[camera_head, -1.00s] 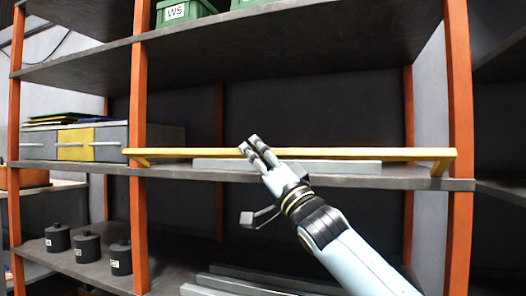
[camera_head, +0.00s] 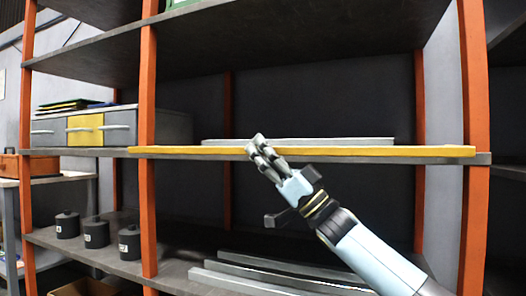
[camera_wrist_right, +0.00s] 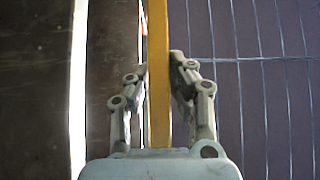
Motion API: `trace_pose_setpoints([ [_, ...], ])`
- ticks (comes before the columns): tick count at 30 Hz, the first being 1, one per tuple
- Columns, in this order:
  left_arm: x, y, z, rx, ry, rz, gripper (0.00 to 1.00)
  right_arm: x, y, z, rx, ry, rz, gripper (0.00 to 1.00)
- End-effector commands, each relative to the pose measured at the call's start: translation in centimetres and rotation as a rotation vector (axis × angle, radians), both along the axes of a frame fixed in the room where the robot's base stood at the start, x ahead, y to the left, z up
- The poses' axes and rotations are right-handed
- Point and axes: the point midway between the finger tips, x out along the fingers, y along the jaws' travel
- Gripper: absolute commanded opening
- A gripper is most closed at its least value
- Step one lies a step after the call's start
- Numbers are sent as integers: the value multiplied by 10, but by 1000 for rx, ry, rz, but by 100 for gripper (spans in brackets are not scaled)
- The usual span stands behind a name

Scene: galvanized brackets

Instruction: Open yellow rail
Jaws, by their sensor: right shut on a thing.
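The yellow rail (camera_head: 370,152) runs level along the front edge of the middle shelf, between the two orange posts. It also shows in the right wrist view (camera_wrist_right: 158,80), passing between the fingers. My right gripper (camera_head: 259,148) is shut on the rail left of its middle. In the right wrist view my right gripper (camera_wrist_right: 159,75) has one finger on each side of the rail. A grey metal bar (camera_head: 300,141) on the shelf shows just above and behind the rail. My left gripper is out of view.
A drawer unit (camera_head: 160,124) with a yellow drawer stands at the left on the middle shelf. Black canisters (camera_head: 97,233) and long grey bars (camera_head: 270,274) are on the lower shelf. Orange posts (camera_head: 148,200) and (camera_head: 474,100) flank the rail. Space in front is clear.

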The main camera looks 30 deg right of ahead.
Motion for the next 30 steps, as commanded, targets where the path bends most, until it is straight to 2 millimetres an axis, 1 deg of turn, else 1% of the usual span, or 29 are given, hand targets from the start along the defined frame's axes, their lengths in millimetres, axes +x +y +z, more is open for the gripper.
trace_pose_setpoints([
  [12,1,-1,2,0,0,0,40,1,-1,-1,-5,-1,-3,0],
  [13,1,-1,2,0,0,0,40,1,-1,-1,-5,-1,-3,20],
  [18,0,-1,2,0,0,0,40,1,-1,-1,-5,-2,-2,42],
  [26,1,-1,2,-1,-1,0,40,0,-1,-1,-4,-2,-1,42],
  [30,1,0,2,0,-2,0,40,-6,-6,-10,-6,0,-1,42],
])
